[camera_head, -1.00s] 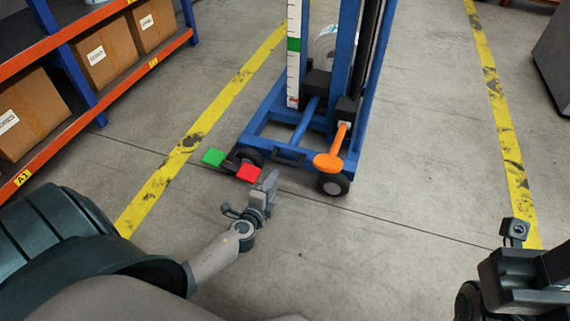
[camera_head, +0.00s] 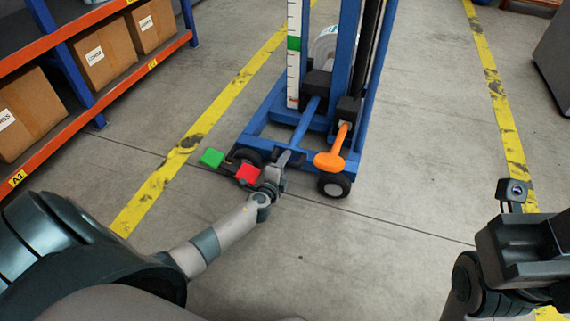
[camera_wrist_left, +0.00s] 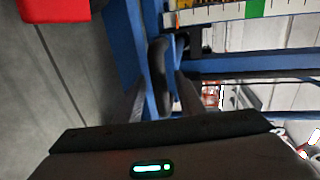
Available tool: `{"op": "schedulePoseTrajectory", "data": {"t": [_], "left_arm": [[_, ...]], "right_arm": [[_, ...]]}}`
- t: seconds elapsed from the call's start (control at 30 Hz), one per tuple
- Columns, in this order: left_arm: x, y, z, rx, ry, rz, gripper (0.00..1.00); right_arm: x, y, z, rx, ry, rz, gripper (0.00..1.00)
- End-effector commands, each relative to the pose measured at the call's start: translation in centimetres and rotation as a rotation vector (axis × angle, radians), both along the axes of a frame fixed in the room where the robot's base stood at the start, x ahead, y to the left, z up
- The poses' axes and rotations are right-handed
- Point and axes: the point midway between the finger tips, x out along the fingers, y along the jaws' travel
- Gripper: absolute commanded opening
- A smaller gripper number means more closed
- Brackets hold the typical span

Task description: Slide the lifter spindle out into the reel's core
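The blue lifter (camera_head: 270,107) stands ahead of me on small wheels. An orange knob (camera_head: 329,161) sits on a rod below a black block on its mast. A pale reel (camera_head: 326,43) shows partly behind the mast; its core and any spindle entering it are hidden. My left gripper (camera_head: 283,160) is at the lifter's front edge, left of the orange knob. In the left wrist view its fingers (camera_wrist_left: 162,100) are apart, with a dark curved handle (camera_wrist_left: 160,75) between or just beyond them; I cannot tell if they touch it. My right gripper (camera_head: 515,255) is at the lower right, its fingers not clear.
A green pedal (camera_head: 212,157) and a red pedal (camera_head: 248,173) stick out at the lifter's front left, close to my left wrist. An orange shelf (camera_head: 100,90) with boxes stands at the left. The floor right of the lifter is clear.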

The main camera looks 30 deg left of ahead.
Motion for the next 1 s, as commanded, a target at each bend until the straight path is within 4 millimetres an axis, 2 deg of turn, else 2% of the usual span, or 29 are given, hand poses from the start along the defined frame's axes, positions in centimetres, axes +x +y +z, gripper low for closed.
{"op": "schedulePoseTrajectory", "data": {"t": [0.13, 0.17, 0.3, 0.67, 0.8, 0.87, 0.93, 1.0], "left_arm": [[0.0, 0.0, 0.0, 0.000, 0.000, 0.000, 0.36], [0.0, 0.0, 0.0, 0.000, 0.000, 0.000, 0.31], [0.0, 0.0, 0.0, 0.001, 0.000, 0.000, 0.00], [0.7, 0.2, -0.1, 0.001, -0.001, 0.000, 0.00], [2.4, 0.6, -0.2, 0.001, -0.002, 0.001, 0.00], [3.4, 0.8, -0.2, 0.002, -0.003, 0.000, 0.00], [4.8, 1.2, -0.2, 0.001, -0.003, 0.001, 0.00], [6.5, 1.6, -0.3, 0.000, -0.003, 0.002, 0.00]], "right_arm": [[0.0, 0.0, 0.0, -0.001, -0.001, -0.002, 0.31], [0.0, 0.0, 0.0, -0.002, -0.001, -0.002, 0.31], [0.1, -0.1, -0.1, -0.005, 0.002, -0.007, 0.31], [0.4, 0.0, -0.9, -0.013, 0.019, -0.010, 0.31], [0.3, 0.5, -1.1, -0.022, 0.013, 0.003, 0.31], [-0.2, 0.9, -0.6, -0.017, -0.012, 0.016, 0.31], [-0.9, 1.5, 0.2, -0.011, -0.045, 0.043, 0.31], [-1.4, 1.6, 0.0, -0.005, -0.066, 0.054, 0.31]]}}
